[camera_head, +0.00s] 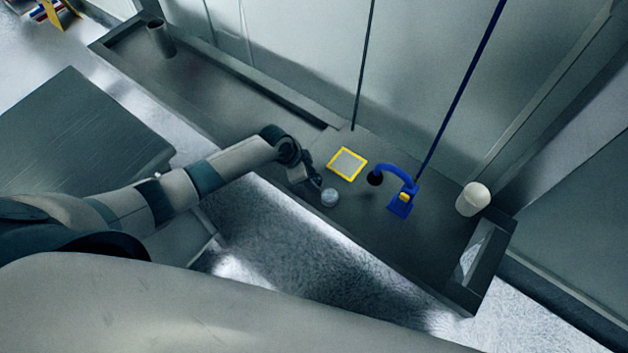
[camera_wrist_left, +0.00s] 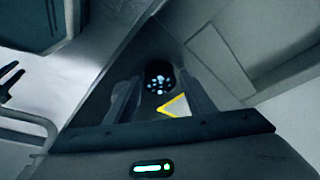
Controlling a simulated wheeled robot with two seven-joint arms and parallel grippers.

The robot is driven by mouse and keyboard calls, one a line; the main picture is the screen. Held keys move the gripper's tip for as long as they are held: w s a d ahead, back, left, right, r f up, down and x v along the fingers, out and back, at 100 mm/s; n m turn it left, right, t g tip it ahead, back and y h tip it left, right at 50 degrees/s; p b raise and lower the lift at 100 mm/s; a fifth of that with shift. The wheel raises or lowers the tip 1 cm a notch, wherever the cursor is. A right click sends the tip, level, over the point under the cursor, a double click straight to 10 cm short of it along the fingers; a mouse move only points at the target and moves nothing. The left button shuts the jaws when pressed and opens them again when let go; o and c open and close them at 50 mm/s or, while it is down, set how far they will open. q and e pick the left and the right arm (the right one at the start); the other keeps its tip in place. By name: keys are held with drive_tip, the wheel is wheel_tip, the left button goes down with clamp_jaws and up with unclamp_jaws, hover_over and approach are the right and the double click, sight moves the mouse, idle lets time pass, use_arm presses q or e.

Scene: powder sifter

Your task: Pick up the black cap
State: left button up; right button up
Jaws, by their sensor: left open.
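A dark round thing (camera_head: 375,178), which may be the black cap, is at the end of a curved blue fixture (camera_head: 400,190) on the grey counter. My left gripper (camera_head: 317,183) is open over the counter, left of the fixture and close to a small pale round jar (camera_head: 330,197). In the left wrist view a dark round thing with bright specks (camera_wrist_left: 159,74) lies beyond and between the two open fingers. I cannot tell whether it is the cap or the jar. Nothing is visibly held. My right gripper is not in view.
A yellow-framed grey square (camera_head: 347,164) lies near the gripper and also shows in the wrist view (camera_wrist_left: 173,106). A white cup (camera_head: 472,199) stands at the right and a grey cylinder (camera_head: 160,38) at the far left. A dark rod (camera_head: 365,65) and a blue rod (camera_head: 462,90) rise behind.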

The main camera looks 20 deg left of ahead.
sight(318, 178)
use_arm(q)
drive_tip(key=c, duration=0.8)
drive_tip(key=shift+r, duration=0.1)
drive_tip(key=shift+r+b, duration=0.4)
drive_tip(key=shift+r, duration=0.4)
wheel_tip(318, 178, up, 2)
drive_tip(key=shift+r+b, duration=0.15)
drive_tip(key=shift+b, duration=0.3)
drive_tip(key=shift+s+d+r+b, duration=0.4)
drive_tip(key=shift+s+d+r, duration=0.8)
drive_tip(key=shift+d, duration=0.35)
drive_tip(key=shift+s+d+r+b, duration=0.4)
drive_tip(key=shift+s+d+r, duration=0.75)
drive_tip(key=shift+d, duration=0.4)
drive_tip(key=shift+s+d+r+b, duration=0.4)
drive_tip(key=shift+s+d+r, duration=0.8)
drive_tip(key=shift+d, duration=0.35)
